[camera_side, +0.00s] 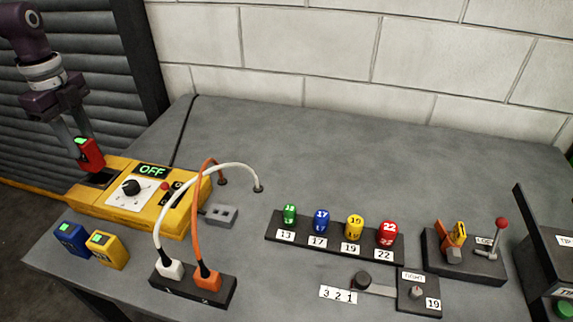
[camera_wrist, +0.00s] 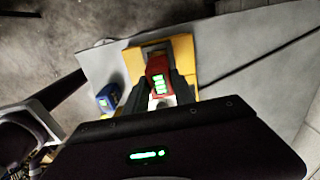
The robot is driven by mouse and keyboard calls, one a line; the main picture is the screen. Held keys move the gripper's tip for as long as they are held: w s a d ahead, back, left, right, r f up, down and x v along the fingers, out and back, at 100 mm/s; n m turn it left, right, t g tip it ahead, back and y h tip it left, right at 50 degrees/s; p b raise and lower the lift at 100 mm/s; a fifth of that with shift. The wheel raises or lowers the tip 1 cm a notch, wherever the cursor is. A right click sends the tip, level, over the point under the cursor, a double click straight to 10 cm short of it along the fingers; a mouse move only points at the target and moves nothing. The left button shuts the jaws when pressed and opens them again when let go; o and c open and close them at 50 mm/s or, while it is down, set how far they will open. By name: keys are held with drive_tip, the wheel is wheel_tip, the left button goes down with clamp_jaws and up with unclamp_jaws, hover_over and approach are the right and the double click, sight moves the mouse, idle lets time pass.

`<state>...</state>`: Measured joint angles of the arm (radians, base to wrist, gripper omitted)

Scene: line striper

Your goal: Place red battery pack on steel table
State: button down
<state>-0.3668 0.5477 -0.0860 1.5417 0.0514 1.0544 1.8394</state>
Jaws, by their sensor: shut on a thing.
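The red battery pack (camera_side: 91,154) has a green lit display. It is held upright between the fingers of my gripper (camera_side: 84,142), just above the dark slot (camera_side: 101,178) at the left end of the yellow machine (camera_side: 150,213). I cannot tell whether its lower end is still partly in the slot. In the wrist view the red battery pack (camera_wrist: 159,78) sits between the two dark fingers of my gripper (camera_wrist: 160,84). The grey steel table (camera_side: 320,160) spreads out to the right of the machine.
A blue battery pack (camera_side: 72,238) and a yellow battery pack (camera_side: 109,250) stand at the table's front left. A socket block (camera_side: 190,290) with white and orange cables lies beside them. Numbered coloured pieces stand on a rack (camera_side: 330,238). The table's back middle is clear.

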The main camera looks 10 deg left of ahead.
drive_tip(key=s+a+r, duration=0.2)
drive_tip(key=s, duration=1.3)
wheel_tip(320, 180, down, 10)
drive_tip(key=shift+r, duration=0.15)
drive_tip(key=c, duration=1.1)
unclamp_jaws()
drive_tip(key=shift+o, duration=0.2)
